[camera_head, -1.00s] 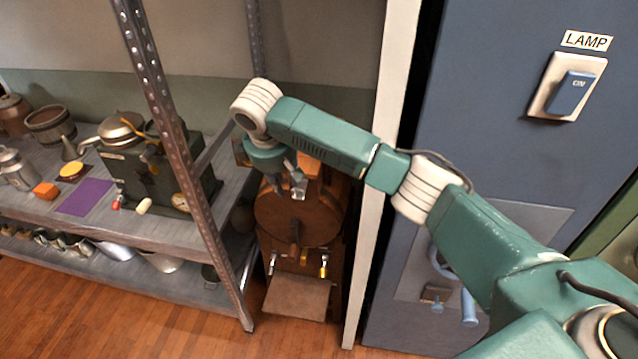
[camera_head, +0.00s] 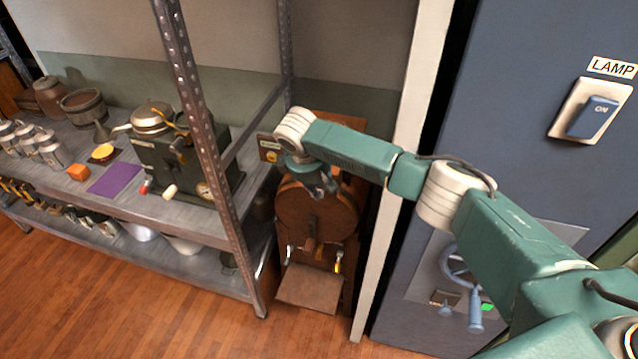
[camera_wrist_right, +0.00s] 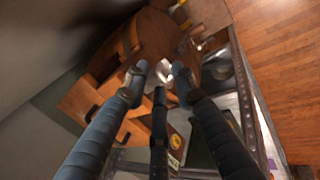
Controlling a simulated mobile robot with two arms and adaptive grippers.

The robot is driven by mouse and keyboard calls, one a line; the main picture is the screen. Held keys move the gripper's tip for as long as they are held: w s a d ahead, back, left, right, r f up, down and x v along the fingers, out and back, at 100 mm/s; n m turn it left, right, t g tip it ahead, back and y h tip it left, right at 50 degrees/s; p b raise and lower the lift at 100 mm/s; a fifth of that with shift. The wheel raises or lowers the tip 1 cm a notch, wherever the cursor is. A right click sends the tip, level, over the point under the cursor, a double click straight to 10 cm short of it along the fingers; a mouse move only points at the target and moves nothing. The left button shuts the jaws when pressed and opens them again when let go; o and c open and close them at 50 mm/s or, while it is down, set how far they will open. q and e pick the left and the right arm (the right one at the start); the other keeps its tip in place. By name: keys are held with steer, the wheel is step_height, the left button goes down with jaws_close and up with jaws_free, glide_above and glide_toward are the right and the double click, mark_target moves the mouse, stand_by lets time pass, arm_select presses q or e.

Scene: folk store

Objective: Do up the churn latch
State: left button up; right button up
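The churn (camera_head: 296,215) is a round brown wooden drum in a wooden frame, standing between the shelf rack and a white post. My right gripper (camera_head: 325,188) is at the upper front of the drum, pointing down at it. In the right wrist view, the fingertips of my right gripper (camera_wrist_right: 160,72) stand apart over the churn (camera_wrist_right: 150,30). A small pale metal piece shows between them, but I cannot tell whether it is the latch or whether the fingers touch it. My left gripper is not in view.
A metal shelf rack (camera_head: 225,180) stands close on the left, holding a dark green machine (camera_head: 165,165), a purple mat (camera_head: 115,179) and pots. Wooden floor lies in front.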

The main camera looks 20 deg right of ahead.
steer(key=shift+c, duration=0.2)
jaws_close()
steer(key=shift+f, duration=0.1)
steer(key=shift+s+f, duration=0.1)
steer(key=shift+s+a+f+t+h, duration=0.15)
steer(key=shift+s+f+t+h, duration=0.05)
steer(key=shift+f+t+h, duration=0.2)
steer(key=shift+s+a+f+t+h, duration=0.15)
steer(key=shift+f+t+h, duration=0.15)
steer(key=shift+f+t, duration=0.2)
step_height(320, 180, down, 7)
steer(key=w+d+t+h+b, duration=0.1)
steer(key=t+h+b, duration=0.6)
steer(key=b, duration=1.5)
steer(key=t, duration=0.3)
steer(key=shift+w+d+m+h+b, duration=0.15)
steer(key=shift+w+m+h+b, duration=0.15)
steer(key=shift+b, duration=0.1)
